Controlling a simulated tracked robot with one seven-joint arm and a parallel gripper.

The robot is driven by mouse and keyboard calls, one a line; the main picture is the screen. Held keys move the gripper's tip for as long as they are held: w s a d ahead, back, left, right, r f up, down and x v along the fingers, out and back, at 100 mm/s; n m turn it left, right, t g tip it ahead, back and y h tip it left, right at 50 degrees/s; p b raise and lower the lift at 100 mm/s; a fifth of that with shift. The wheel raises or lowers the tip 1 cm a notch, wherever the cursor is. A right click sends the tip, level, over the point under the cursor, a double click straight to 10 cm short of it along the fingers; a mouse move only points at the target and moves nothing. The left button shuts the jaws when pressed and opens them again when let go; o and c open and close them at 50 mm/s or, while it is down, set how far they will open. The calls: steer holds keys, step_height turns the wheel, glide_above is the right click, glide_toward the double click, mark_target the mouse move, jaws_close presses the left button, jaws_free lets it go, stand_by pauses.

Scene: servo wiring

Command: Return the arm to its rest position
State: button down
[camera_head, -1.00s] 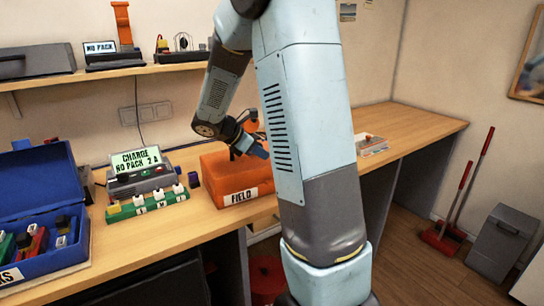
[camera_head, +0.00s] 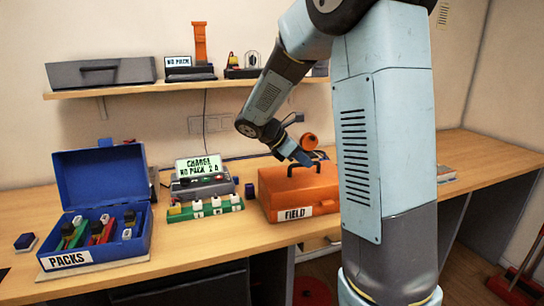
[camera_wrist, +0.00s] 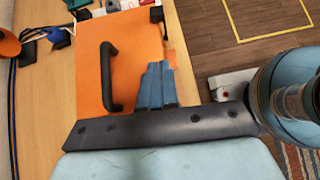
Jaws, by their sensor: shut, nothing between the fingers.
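My gripper (camera_head: 303,158) is shut and empty. In the head view it is above the orange FIELD case (camera_head: 300,194), close to the case's dark handle. In the wrist view my gripper's blue fingers (camera_wrist: 157,78) are together over the orange lid, just right of the black handle (camera_wrist: 107,78) and apart from it. The case is closed on the bench. My arm bends down from the upper right of the head view and hides part of the bench behind it.
The open blue PACKS box (camera_head: 102,207) holds several packs at the left. The charger (camera_head: 203,180) and a green strip (camera_head: 205,207) stand left of the orange case. The shelf (camera_head: 190,82) above carries a grey case (camera_head: 101,72).

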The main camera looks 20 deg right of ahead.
steer(key=s+a+r+m+t+y, duration=0.2)
steer(key=s+m, duration=0.3)
steer(key=s, duration=0.3)
steer(key=s+a+r+m+t+y, duration=0.2)
steer(key=s+m, duration=0.4)
steer(key=s, duration=0.3)
steer(key=s+a+r+m+t+y, duration=0.2)
steer(key=s+a+m+y, duration=0.3)
steer(key=s, duration=0.4)
steer(key=shift+a+r+m+y, duration=0.3)
steer(key=shift+a+r+m, duration=0.25)
steer(key=shift+r+m, duration=0.2)
steer(key=c, duration=1.9)
jaws_free()
